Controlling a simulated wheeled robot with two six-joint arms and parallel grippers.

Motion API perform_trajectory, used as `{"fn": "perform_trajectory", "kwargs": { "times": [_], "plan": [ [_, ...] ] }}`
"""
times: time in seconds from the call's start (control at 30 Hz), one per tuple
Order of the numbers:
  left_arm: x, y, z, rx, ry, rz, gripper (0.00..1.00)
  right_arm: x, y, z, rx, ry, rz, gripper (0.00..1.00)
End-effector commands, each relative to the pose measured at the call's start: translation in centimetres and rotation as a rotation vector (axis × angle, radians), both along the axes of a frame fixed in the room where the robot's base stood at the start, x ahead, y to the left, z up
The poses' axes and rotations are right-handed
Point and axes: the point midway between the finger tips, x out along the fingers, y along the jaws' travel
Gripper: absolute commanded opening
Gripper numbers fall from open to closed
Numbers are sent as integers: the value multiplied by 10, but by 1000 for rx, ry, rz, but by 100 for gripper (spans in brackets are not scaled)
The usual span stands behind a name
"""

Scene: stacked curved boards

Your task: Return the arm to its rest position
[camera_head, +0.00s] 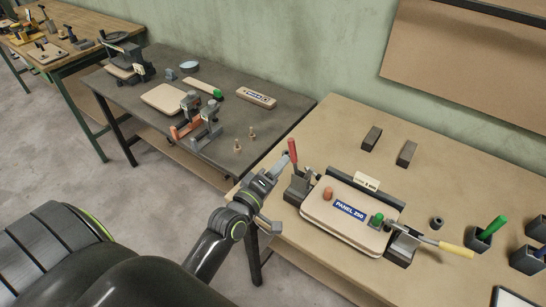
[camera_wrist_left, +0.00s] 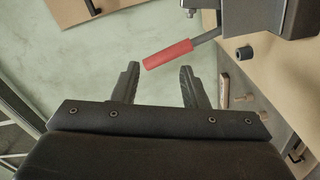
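My left arm comes in from the lower left in the head view. Its gripper (camera_head: 279,194) is at the left edge of the tan workbench, beside the clamp with the red handle (camera_head: 292,152). In the left wrist view the two fingers (camera_wrist_left: 159,70) are spread apart with nothing between them. The red handle (camera_wrist_left: 168,53) shows just past the fingertips there; I cannot tell the exact gap. A curved board marked PANEL 250 (camera_head: 318,212) lies in the fixture between the red-handled clamp and a yellow-handled clamp (camera_head: 455,249). My right gripper is not in view.
The tan workbench (camera_head: 455,170) also bears two dark blocks (camera_head: 371,138), a small dark ring (camera_head: 436,222) and dark holders (camera_head: 478,240) at the right. A dark table (camera_head: 225,130) with boards and clamps stands behind left. Open floor (camera_head: 150,215) lies left of the bench.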

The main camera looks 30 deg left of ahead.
Motion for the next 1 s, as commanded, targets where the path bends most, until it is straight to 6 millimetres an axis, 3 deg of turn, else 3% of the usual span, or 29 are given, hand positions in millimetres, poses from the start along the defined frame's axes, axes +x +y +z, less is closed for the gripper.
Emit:
{"fn": "perform_trajectory", "kwargs": {
  "times": [0.37, 0.67, 0.83, 1.0],
  "plan": [
    [-2, 1, 1, 5, -3, 0, 40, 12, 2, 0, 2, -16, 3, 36],
    [-8, -1, -5, 55, 35, -10, 40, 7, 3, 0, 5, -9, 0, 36],
    [-38, -4, -33, 291, 218, -69, 40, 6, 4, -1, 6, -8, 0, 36],
    [-90, 2, -67, 608, 478, -174, 40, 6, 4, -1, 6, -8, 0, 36]
  ]
}}
